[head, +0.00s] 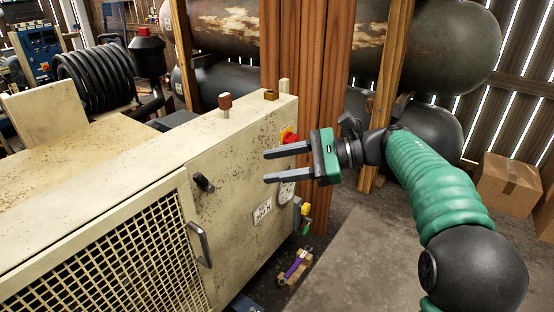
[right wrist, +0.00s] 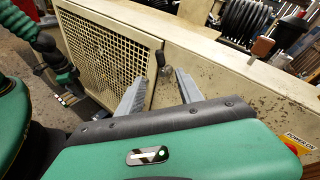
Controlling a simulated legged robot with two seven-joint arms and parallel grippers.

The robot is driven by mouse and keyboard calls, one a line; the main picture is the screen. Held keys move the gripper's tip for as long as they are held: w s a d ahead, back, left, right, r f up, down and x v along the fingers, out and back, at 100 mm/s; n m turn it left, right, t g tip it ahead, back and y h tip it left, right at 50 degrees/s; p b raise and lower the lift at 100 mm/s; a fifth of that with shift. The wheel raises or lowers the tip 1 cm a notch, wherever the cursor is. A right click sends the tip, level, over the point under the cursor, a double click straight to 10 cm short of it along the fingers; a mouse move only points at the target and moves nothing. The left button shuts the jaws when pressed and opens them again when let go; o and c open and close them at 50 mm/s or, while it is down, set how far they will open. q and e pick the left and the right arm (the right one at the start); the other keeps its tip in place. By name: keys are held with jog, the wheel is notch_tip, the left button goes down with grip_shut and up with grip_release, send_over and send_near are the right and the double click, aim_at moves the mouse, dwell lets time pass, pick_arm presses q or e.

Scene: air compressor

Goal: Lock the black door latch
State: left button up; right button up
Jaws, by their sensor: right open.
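The black door latch (head: 203,182) is a small dark knob on the cream compressor's side panel, just right of the mesh door (head: 115,255). In the right wrist view the latch (right wrist: 161,59) shows just beyond and between my fingertips. My right gripper (head: 267,167) is open and empty, its two grey fingers pointing left toward the panel. In the head view it is apart from the latch, to its right. My right gripper (right wrist: 160,77) also shows in the right wrist view. My left arm shows at the left of that view; its gripper (right wrist: 69,96) is small and its jaws are unclear.
A grey door handle (head: 199,246) sits below the latch. A red and yellow switch (head: 289,137) and a gauge (head: 286,191) are on the panel close to my right gripper. Wooden posts (head: 308,80) stand behind. The floor right of the compressor has open room.

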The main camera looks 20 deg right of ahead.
aim_at(203, 182)
jog(key=shift+c, duration=0.5)
jog(key=shift+w+r+m+p, duration=0.1)
jog(key=shift+r+m+p, duration=0.1)
jog(key=shift+m+p, duration=0.2)
jog(key=shift+c, duration=1.2)
jog(key=m+p, duration=0.2)
jog(key=m, duration=0.2)
jog(key=w+r+m+y+p, duration=0.1)
jog(key=m+p, duration=0.2)
jog(key=m, duration=0.1)
jog(key=a+m+t+p, duration=0.1)
jog(key=m+p, duration=0.1)
jog(key=m, duration=0.2)
jog(key=shift+w+a+r+m, duration=0.1)
jog(key=shift+w+r+m, duration=0.2)
jog(key=shift+w+r, duration=0.1)
grip_shut()
jog(key=w+a+f+n+t+h+p, duration=0.2)
jog(key=a+n+p, duration=0.3)
jog(key=n, duration=0.8)
jog(key=w+a+f+n+t+h+p, duration=0.1)
jog(key=a+f+n+t+p, duration=0.3)
jog(key=n+p, duration=0.6)
jog(key=shift+w+a+n+t+h, duration=0.4)
jog(key=shift+w+a+n, duration=0.2)
jog(key=shift+a+n, duration=0.85)
